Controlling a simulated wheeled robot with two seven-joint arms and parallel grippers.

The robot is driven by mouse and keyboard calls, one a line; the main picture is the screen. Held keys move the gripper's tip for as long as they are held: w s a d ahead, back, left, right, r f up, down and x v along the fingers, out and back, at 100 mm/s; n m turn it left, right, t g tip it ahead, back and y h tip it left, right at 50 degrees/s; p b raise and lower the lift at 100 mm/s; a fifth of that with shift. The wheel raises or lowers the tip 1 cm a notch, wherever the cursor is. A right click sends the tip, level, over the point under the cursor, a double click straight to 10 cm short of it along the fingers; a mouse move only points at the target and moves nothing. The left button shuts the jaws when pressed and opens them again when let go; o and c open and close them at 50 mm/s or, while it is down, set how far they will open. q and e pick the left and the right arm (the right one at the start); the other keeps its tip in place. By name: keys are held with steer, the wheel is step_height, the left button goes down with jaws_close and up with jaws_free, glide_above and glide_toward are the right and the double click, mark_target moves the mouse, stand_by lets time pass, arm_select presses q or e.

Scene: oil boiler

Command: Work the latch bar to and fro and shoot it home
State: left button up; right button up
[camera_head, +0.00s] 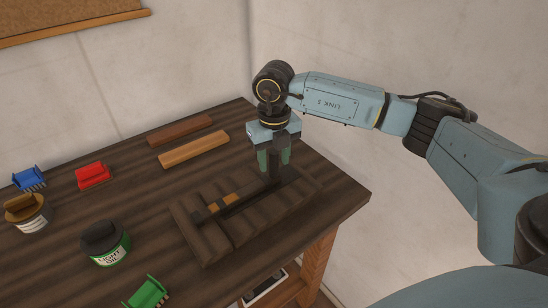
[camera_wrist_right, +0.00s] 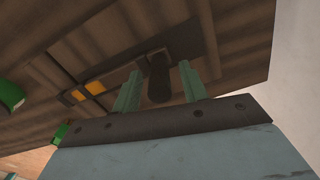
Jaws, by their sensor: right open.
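The latch bar (camera_head: 240,195) lies along a slatted wooden board (camera_head: 192,228) on the table, with orange marks near its left part. A dark upright knob (camera_head: 273,174) stands at the bar's right part. My right gripper (camera_head: 274,168) points down over the knob, with its green fingers open. In the right wrist view the knob (camera_wrist_right: 159,82) stands between the two fingers of the gripper (camera_wrist_right: 160,69), with a visible gap to the right finger; contact on the left side is unclear. The orange-marked bar (camera_wrist_right: 95,88) also shows there. My left gripper is out of view.
A dark brown strip (camera_head: 180,130) and a lighter wooden strip (camera_head: 194,150) lie behind the board. Blue (camera_head: 29,179), red (camera_head: 93,175) and green (camera_head: 148,293) clips and two tins (camera_head: 105,244) stand left. The table's right edge is close to the board.

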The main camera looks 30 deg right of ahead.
steer(key=shift+f, duration=0.15)
jaws_close()
steer(key=d, duration=0.6)
steer(key=shift+w+b, duration=0.3)
steer(key=shift+b, duration=0.1)
jaws_free()
steer(key=shift+d, duration=0.1)
steer(key=shift+r, duration=0.2)
step_height(320, 180, up, 13)
